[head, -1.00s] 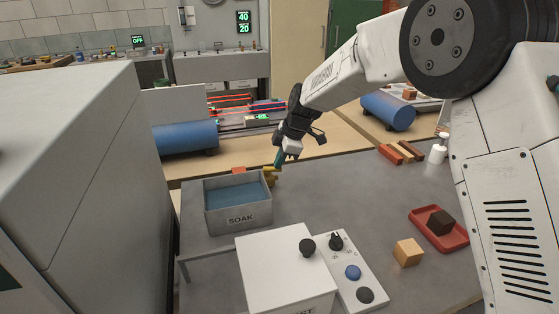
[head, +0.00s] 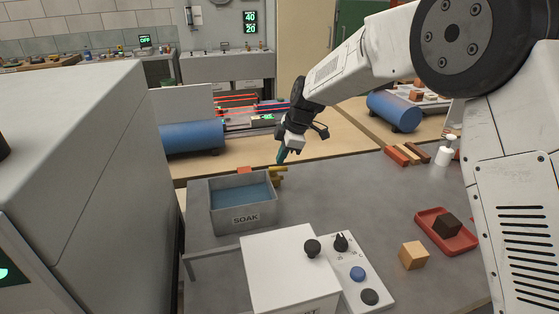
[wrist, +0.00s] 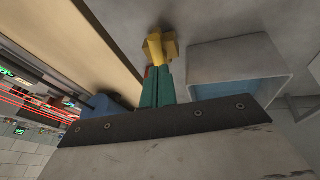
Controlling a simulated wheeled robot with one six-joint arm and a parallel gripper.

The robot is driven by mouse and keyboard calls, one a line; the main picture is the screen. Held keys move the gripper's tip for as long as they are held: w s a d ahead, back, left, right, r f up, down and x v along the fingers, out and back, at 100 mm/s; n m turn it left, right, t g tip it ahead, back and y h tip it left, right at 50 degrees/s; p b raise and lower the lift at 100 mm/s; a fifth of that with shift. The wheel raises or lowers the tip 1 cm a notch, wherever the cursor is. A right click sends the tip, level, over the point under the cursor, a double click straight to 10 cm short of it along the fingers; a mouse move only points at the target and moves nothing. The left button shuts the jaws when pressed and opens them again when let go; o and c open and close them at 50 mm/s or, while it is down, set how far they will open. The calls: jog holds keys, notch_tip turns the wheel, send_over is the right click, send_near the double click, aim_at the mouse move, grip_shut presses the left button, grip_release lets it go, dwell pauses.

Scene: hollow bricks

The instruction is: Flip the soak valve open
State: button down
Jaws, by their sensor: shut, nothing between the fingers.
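The grey soak tank (head: 246,217), marked SOAK and holding blue water, stands at the left of the grey table. A yellow valve (head: 278,173) sits by its far right corner. In the wrist view the valve (wrist: 160,46) lies just beyond my fingertips, beside the tank (wrist: 235,55). Whether its lever is open or closed cannot be told. My gripper (head: 281,158) is above the valve, its teal fingers pointing down. In the wrist view the fingers (wrist: 158,76) are together and empty. They overlap the valve's near end, so contact cannot be told.
A white box (head: 288,268) and a knob panel (head: 358,275) stand in front of the tank. A tan brick (head: 413,255) and a red tray (head: 446,232) with a dark brick are at right. A large grey cabinet (head: 80,150) fills the left. The table's middle is clear.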

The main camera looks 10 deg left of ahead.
jog(key=v, duration=0.8)
jog(key=shift+s, duration=0.15)
jog(key=s+d+r+m+h, duration=0.1)
jog(key=s+d+m, duration=0.6)
jog(key=s+d, duration=0.4)
jog(key=s+d+r+m+h, duration=0.1)
jog(key=s+d+r+m, duration=0.1)
jog(key=s+d+m, duration=0.5)
jog(key=s+d+r+m+h, duration=0.1)
jog(key=s+d+m, duration=0.6)
jog(key=s+d, duration=0.8)
jog(key=s+h, duration=0.1)
jog(key=s, duration=0.8)
jog(key=shift+s+r, duration=0.15)
jog(key=shift+s, duration=0.25)
